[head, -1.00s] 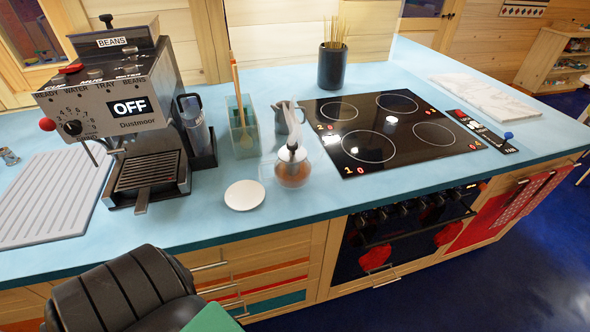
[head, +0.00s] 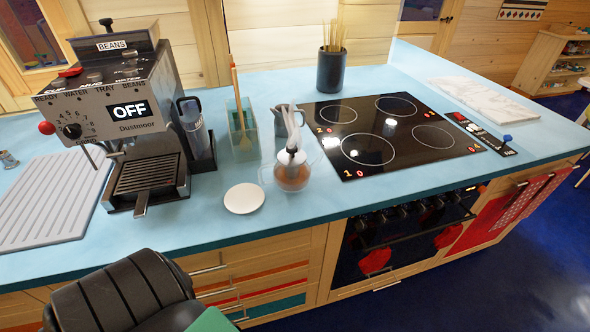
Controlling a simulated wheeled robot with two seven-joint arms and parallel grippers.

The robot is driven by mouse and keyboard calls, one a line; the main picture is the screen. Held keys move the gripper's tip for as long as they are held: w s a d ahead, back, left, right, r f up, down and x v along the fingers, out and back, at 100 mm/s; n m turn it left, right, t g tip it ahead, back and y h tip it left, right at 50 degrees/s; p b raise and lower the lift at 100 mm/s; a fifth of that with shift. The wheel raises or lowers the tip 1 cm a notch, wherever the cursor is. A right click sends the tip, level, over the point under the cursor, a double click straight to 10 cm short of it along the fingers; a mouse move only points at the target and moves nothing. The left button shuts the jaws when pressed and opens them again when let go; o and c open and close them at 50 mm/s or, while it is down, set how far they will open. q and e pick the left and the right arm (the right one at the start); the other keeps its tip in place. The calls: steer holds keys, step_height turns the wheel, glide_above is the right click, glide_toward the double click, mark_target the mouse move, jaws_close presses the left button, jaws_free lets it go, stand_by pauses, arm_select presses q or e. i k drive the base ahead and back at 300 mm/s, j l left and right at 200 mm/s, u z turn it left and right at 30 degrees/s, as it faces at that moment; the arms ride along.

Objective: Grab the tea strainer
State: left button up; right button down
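I cannot make out a tea strainer for certain in the head view. A small glass pot with a metal top (head: 292,172) stands on the blue counter (head: 330,195). A round white disc (head: 244,198) lies to its left, and a grey jug (head: 290,122) stands just behind it. A clear container (head: 243,130) with wooden utensils stands to the left of the jug. Neither of my grippers shows. A black ribbed part of my own body fills the lower left, away from these items.
A coffee machine (head: 135,125) and a ribbed tray (head: 45,200) take up the left of the counter. A black hob (head: 395,137) lies to the right, with a dark pot of sticks (head: 331,70) behind it. The counter's front strip is clear.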

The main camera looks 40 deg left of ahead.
mark_target(291, 156)
steer(key=u, duration=1.25)
steer(key=j+z, duration=0.15)
steer(key=z, duration=0.3)
steer(key=k+j+z, duration=0.1)
steer(key=z, duration=0.4)
steer(key=k+j+z, duration=0.1)
steer(key=z, duration=0.35)
steer(key=k+z, duration=0.15)
steer(key=z, duration=0.3)
steer(key=k+j, duration=0.1)
steer(key=k, duration=0.25)
steer(key=k+j, duration=0.1)
steer(key=k, duration=0.2)
steer(key=i+j, duration=0.25)
steer(key=i, duration=0.2)
